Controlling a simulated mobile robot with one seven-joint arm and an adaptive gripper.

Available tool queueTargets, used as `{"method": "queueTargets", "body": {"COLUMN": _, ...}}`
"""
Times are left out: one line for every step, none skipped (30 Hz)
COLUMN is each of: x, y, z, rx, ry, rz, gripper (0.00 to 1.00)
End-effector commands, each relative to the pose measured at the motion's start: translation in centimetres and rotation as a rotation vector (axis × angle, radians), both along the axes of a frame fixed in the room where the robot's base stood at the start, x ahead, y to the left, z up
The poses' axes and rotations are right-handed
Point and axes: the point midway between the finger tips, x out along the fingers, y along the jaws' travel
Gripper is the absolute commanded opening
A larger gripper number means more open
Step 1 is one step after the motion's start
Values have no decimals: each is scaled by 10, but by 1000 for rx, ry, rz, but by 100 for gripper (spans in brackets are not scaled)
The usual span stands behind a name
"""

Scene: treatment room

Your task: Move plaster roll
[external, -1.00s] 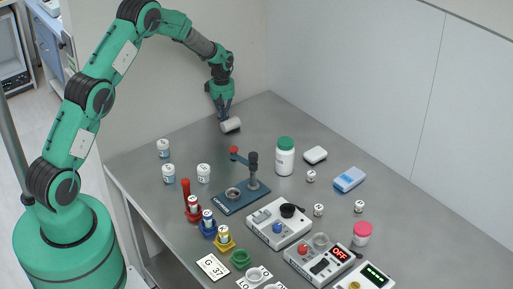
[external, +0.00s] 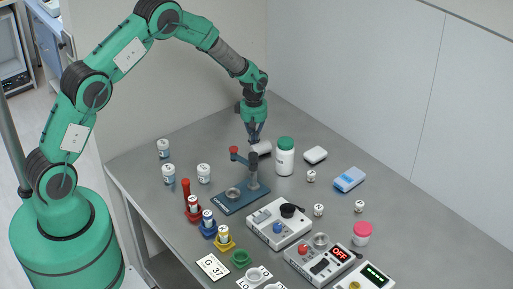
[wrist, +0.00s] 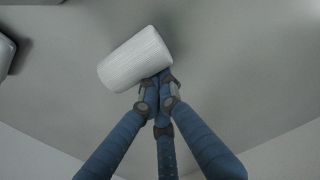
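The plaster roll (external: 261,148) is a white cylinder lying on its side at my fingertips. In the external view it is just left of the white bottle with the green cap (external: 286,160). My gripper (external: 254,138) points down and is shut on the roll. In the wrist view the roll (wrist: 135,60) is tilted, and the blue fingers (wrist: 160,84) meet at its lower right end. The roll appears to be above the grey table (external: 330,215); the exact height is hard to tell.
A press with a red-knobbed lever (external: 240,195) stands just in front of the roll. Small labelled jars (external: 203,173) stand to the left.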

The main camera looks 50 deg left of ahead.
Motion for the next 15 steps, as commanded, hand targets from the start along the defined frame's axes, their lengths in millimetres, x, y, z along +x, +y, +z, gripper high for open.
{"method": "queueTargets", "body": {"x": 0, "y": 0, "z": 0, "rx": 0, "ry": 0, "rz": 0, "gripper": 0}}
{"method": "queueTargets", "body": {"x": 0, "y": 0, "z": 0, "rx": 0, "ry": 0, "rz": 0, "gripper": 0}}
{"method": "queueTargets", "body": {"x": 0, "y": 0, "z": 0, "rx": 0, "ry": 0, "rz": 0, "gripper": 0}}
{"method": "queueTargets", "body": {"x": 0, "y": 0, "z": 0, "rx": 0, "ry": 0, "rz": 0, "gripper": 0}}
{"method": "queueTargets", "body": {"x": 0, "y": 0, "z": 0, "rx": 0, "ry": 0, "rz": 0, "gripper": 0}}
{"method": "queueTargets", "body": {"x": 0, "y": 0, "z": 0, "rx": 0, "ry": 0, "rz": 0, "gripper": 0}}
{"method": "queueTargets", "body": {"x": 0, "y": 0, "z": 0, "rx": 0, "ry": 0, "rz": 0, "gripper": 0}}
{"method": "queueTargets", "body": {"x": 0, "y": 0, "z": 0, "rx": 0, "ry": 0, "rz": 0, "gripper": 0}}
{"method": "queueTargets", "body": {"x": 0, "y": 0, "z": 0, "rx": 0, "ry": 0, "rz": 0, "gripper": 0}}
{"method": "queueTargets", "body": {"x": 0, "y": 1, "z": 0, "rx": 0, "ry": 0, "rz": 0, "gripper": 0}}
{"method": "queueTargets", "body": {"x": 0, "y": 1, "z": 0, "rx": 0, "ry": 0, "rz": 1, "gripper": 0}}
{"method": "queueTargets", "body": {"x": 0, "y": 2, "z": 0, "rx": 0, "ry": 0, "rz": 1, "gripper": 0}}
{"method": "queueTargets", "body": {"x": 0, "y": 3, "z": 0, "rx": 0, "ry": 0, "rz": 1, "gripper": 0}}
{"method": "queueTargets", "body": {"x": 0, "y": 4, "z": 0, "rx": 0, "ry": 0, "rz": 1, "gripper": 0}}
{"method": "queueTargets", "body": {"x": 0, "y": 7, "z": 0, "rx": 0, "ry": 0, "rz": 2, "gripper": 0}}
